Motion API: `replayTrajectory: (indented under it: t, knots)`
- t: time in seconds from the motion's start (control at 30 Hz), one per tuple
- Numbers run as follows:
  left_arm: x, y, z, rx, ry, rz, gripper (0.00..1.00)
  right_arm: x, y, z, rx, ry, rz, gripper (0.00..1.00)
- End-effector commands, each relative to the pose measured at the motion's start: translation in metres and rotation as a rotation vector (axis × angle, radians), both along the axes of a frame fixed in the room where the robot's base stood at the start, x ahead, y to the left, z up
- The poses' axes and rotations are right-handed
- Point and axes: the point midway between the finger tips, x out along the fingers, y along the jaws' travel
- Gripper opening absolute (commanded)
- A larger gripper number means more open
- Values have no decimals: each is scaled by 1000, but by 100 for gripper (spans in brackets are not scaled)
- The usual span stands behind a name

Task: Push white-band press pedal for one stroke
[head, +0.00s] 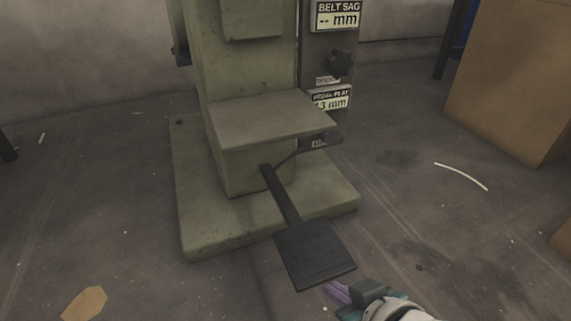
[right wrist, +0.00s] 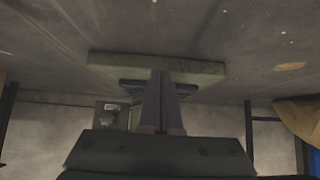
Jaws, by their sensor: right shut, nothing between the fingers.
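The green press (head: 247,160) stands on a green base plate (head: 215,232). No white band shows on the part in view. Its black foot pedal (head: 315,255) sticks out toward me on a dark lever (head: 282,195). My right gripper (head: 336,291) is at the lower edge of the head view, just in front of the pedal's near right corner, shut and empty. In the right wrist view its purple fingers (right wrist: 164,80) lie together, partly hiding the dark pedal (right wrist: 132,87); contact cannot be told. My left gripper is not in view.
A side panel on the press carries a "BELT SAG" display (head: 338,16), a black knob (head: 338,65) and a "PEDAL PLAY" display (head: 331,99). A brown box (head: 520,80) stands at the right. The floor around the pedal is mostly clear, with a brown scrap (head: 84,304) at lower left.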

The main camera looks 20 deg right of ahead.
Motion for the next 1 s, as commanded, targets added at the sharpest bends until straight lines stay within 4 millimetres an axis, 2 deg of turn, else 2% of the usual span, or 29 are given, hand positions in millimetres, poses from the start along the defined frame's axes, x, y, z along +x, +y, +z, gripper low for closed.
replayTrajectory:
  t: [0.03,0.2,0.3,0.5,1.0]
  knots:
    - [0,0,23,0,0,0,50,-11,1,21,4,0,-1,0]
    - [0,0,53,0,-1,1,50,-38,0,46,3,1,-1,0]
    - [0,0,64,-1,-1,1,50,-50,-1,56,2,-1,-1,0]
    - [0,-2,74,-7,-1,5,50,-62,-1,64,2,-2,1,0]
    - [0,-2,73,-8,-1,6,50,-64,-1,63,2,-3,1,0]
